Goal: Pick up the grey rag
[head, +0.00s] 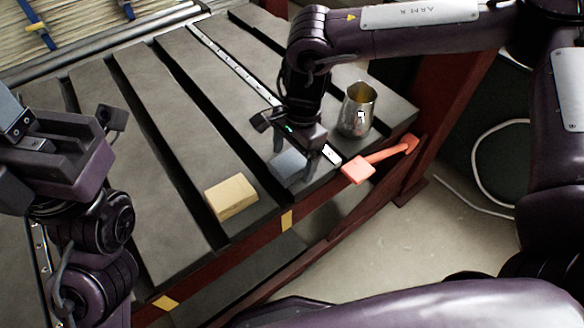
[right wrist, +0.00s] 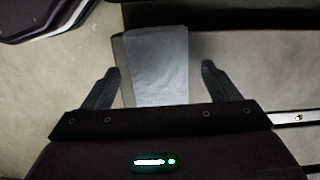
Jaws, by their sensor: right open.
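The grey rag (head: 287,167) lies folded flat on the dark slatted table, close to its front edge. In the right wrist view the rag (right wrist: 158,62) shows between the two fingers, apart from both. My right gripper (head: 294,160) is open and points down over the rag. Its spread fingers show in the right wrist view (right wrist: 160,75). The lower part of the rag is hidden there by the gripper body. My left gripper (head: 62,135) is at the left of the head view, away from the rag; its jaw state is unclear.
A tan block (head: 231,197) lies left of the rag. A metal pitcher (head: 356,112) stands to the right, behind a red-orange tool (head: 372,163) at the table edge. The table (head: 150,90) has dark gaps between its slats. Its middle is clear.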

